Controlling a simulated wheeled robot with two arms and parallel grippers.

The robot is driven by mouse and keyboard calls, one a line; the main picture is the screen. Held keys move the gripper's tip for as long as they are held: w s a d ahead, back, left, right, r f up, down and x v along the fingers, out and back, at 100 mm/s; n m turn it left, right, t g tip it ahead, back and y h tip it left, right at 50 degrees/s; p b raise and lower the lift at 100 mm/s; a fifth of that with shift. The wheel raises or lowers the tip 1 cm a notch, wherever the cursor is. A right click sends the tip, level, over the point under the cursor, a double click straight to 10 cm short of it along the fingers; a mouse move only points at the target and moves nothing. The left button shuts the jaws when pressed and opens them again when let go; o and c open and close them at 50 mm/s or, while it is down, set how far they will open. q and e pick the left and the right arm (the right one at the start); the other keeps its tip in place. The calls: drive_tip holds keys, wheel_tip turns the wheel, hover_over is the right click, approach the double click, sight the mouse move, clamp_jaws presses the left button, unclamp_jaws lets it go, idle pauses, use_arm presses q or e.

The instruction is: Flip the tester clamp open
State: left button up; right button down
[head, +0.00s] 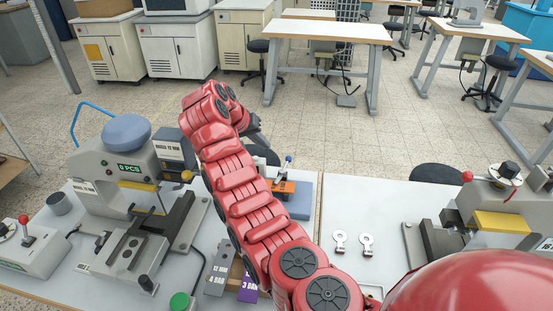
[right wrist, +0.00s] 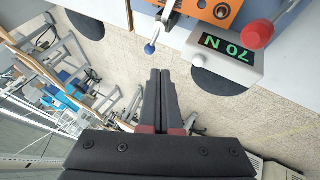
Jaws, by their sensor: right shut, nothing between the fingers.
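The tester's orange clamp body (head: 285,187) sits on a blue-grey base (head: 299,206), partly hidden behind my right arm in the head view. Its blue-tipped lever (head: 288,160) stands up there. My left gripper is not in view.
A stamping press (head: 126,160) stands left on the bench. Labelled blocks (head: 217,278) lie beside my arm. Two ring-ended pieces (head: 340,241) lie on bare bench to the right. Another machine (head: 495,218) stands at the far right. Stool seats are close behind the bench.

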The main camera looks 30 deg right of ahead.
sight(283, 170)
drive_tip(key=p+x, duration=0.2)
drive_tip(key=x, duration=0.8)
idle(0.4)
